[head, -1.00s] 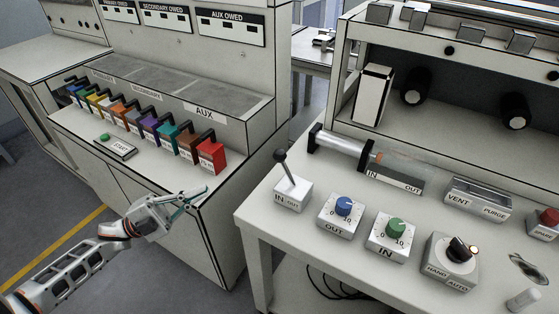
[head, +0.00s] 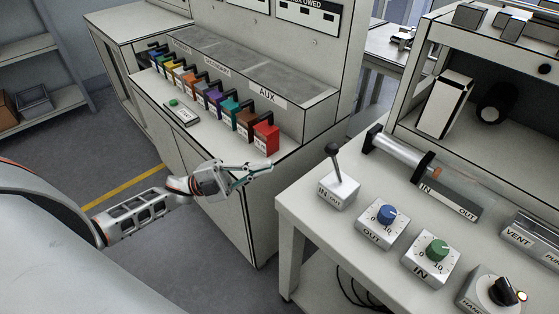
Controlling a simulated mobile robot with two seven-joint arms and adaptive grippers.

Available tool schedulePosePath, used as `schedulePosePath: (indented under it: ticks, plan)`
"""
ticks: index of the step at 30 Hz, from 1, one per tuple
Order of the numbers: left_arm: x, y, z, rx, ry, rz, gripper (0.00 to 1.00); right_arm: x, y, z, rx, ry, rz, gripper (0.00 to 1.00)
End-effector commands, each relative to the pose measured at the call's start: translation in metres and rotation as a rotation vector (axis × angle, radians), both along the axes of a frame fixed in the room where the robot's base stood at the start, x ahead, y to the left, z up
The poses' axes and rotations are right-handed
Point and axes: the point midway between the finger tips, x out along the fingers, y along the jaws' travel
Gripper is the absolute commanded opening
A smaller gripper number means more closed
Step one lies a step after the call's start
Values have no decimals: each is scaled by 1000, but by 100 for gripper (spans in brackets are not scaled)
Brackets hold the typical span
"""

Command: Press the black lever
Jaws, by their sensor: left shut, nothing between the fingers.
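The black lever (head: 335,158) is a thin stick with a dark knob. It rises from a small white box (head: 339,191) marked IN and OUT, near the left corner of the right-hand bench, and leans slightly left. My left gripper (head: 268,168) is shut and empty. In the picture it lies left of the lever, apart from it, in front of the left console near the gap between console and bench. My right gripper is out of view.
The left console (head: 290,155) carries a row of coloured blocks with black handles, ending in a red block (head: 266,138), and a green START button (head: 174,102). Blue (head: 387,212) and green (head: 437,248) knobs stand right of the lever box. A clear cylinder (head: 455,189) lies behind.

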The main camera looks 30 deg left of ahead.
Motion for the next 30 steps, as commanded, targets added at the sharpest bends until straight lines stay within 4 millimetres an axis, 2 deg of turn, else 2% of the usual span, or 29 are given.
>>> schedulePosePath:
  ticks: [1, 7, 18, 24, 30]
  plan:
    - [3, -7, 8, -3, -7, -1, 0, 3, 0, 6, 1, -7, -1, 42]
    - [19, -40, 24, -3, -7, -2, 0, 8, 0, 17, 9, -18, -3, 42]
    - [43, -93, 46, -2, -3, -2, 0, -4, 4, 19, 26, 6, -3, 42]
    - [49, -104, 49, 0, -2, -1, 0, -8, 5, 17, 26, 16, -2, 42]
    - [49, -106, 49, 0, 0, -1, 0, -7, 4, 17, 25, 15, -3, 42]
